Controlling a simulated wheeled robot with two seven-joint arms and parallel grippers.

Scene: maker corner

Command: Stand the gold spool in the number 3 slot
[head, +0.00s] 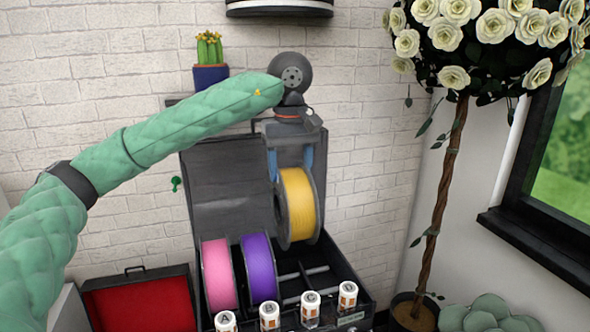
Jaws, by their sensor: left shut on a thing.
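The gold spool (302,205) hangs upright from my left gripper (290,162), whose fingers are shut on its upper rim. It is held above the black case (348,276), over the open compartments to the right of the purple spool. A pink spool (218,275) and a purple spool (259,268) stand upright side by side in the left part of the case. The compartments to their right look empty, with dividers (292,267) between them. I cannot read slot numbers. My right gripper is not in view.
Several white lettered cylinders (310,307) stand along the case front. The case's raised lid (225,190) is behind the spools. A red-lined open box (140,305) is at lower left. A potted rose tree (455,160) stands at right, and a cactus (209,60) is behind my arm.

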